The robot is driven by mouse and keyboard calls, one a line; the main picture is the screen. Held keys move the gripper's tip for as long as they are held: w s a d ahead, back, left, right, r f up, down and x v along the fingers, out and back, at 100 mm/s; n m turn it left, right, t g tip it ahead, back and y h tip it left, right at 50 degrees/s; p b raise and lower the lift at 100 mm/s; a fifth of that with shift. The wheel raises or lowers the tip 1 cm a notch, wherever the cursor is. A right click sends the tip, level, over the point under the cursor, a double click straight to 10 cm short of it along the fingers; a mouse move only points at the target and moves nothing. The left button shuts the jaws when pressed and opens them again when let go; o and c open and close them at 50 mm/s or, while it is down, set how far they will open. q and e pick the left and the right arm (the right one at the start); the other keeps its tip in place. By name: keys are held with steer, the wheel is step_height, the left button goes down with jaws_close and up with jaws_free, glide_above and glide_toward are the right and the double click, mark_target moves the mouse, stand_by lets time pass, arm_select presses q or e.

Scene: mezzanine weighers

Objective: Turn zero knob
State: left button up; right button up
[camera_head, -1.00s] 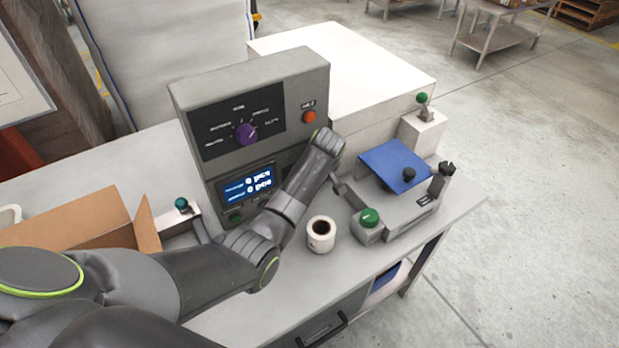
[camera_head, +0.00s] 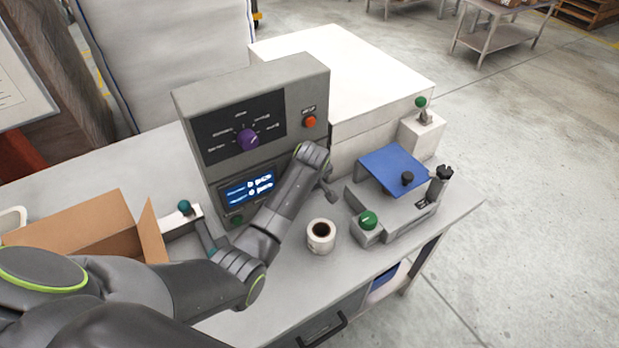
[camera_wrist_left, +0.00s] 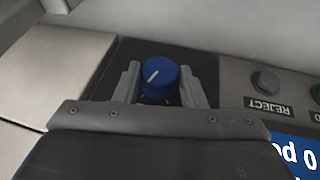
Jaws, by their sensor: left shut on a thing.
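In the left wrist view a round blue knob (camera_wrist_left: 158,78) with a white pointer line sits on a dark panel. My left gripper (camera_wrist_left: 158,88) has one finger on each side of it and is shut on it. No label for this knob is readable. The picture is upside down against the panel's lettering. In the head view my left arm reaches up to the lower right of the grey control box (camera_head: 262,82) and hides the blue knob and the fingertips. My right gripper is not in view.
A button marked REJECT (camera_wrist_left: 265,81) is beside the blue knob. The box also has a purple knob (camera_head: 247,139), an orange button (camera_head: 310,121) and a lit display (camera_head: 249,187).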

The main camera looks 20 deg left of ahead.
arm_select(q)
steer(key=shift+s+a+n+t+h+p, duration=0.1)
steer(key=shift+n+t+h+p, duration=0.1)
steer(key=shift+t+h, duration=0.55)
steer(key=shift+s+a+n+t+h+p, duration=0.15)
steer(key=shift+t+h, duration=0.3)
steer(key=shift+t, duration=0.5)
steer(key=o, duration=1)
steer(key=shift+f, duration=0.1)
steer(key=b+v, duration=0.1)
steer(key=v, duration=1.6)
steer(key=shift+s, duration=0.25)
